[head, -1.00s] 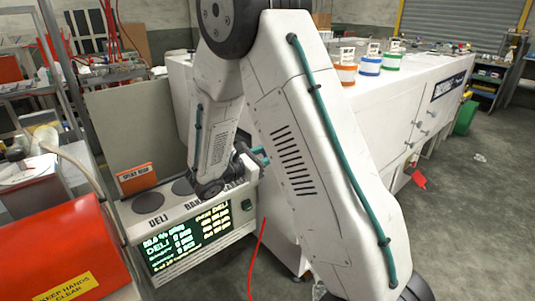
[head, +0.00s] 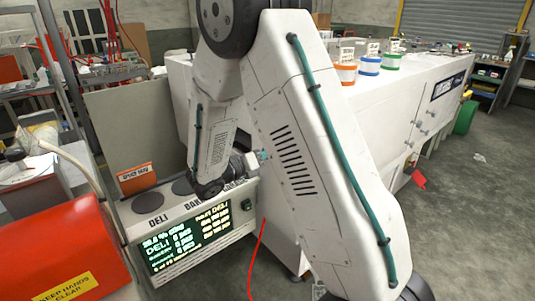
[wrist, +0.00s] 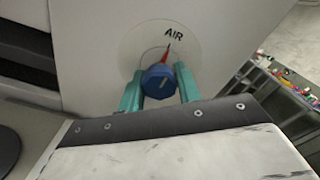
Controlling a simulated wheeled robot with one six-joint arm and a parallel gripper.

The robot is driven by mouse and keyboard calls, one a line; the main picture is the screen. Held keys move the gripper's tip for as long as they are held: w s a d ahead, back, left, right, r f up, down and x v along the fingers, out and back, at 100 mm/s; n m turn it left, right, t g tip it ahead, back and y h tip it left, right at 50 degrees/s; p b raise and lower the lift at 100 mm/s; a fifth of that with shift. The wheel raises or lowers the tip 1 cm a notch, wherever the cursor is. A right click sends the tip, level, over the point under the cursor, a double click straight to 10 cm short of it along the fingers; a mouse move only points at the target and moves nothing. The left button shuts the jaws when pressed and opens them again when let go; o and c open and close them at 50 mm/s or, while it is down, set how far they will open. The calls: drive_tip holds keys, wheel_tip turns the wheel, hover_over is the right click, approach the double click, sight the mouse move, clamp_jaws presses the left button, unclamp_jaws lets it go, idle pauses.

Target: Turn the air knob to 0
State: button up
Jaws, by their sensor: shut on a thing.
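The air knob (wrist: 160,84) is a blue faceted knob on a pale round dial (wrist: 135,42) on a white panel. The word AIR is printed on the dial. A red pointer (wrist: 167,51) sticks out from the knob, up and slightly right toward the lettering. No numbers on the dial are readable. My gripper (wrist: 159,73) has teal fingers on the left and right sides of the knob, shut on it. In the head view my gripper (head: 263,155) is mostly hidden behind my arm, and the knob cannot be seen.
A deli display unit (head: 195,226) with a lit screen stands below my wrist. A red machine (head: 68,250) is at the left front. A long white cabinet (head: 395,105) with coloured tubs runs behind my arm. Grey floor is open at the right.

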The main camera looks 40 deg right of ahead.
drive_tip(key=shift+n, duration=0.4)
drive_tip(key=o, duration=1)
drive_tip(key=shift+c, duration=0.2)
drive_tip(key=shift+a, duration=0.1)
drive_tip(key=a, duration=0.7)
drive_tip(key=shift+a, duration=0.35)
drive_tip(key=shift+s, duration=0.1)
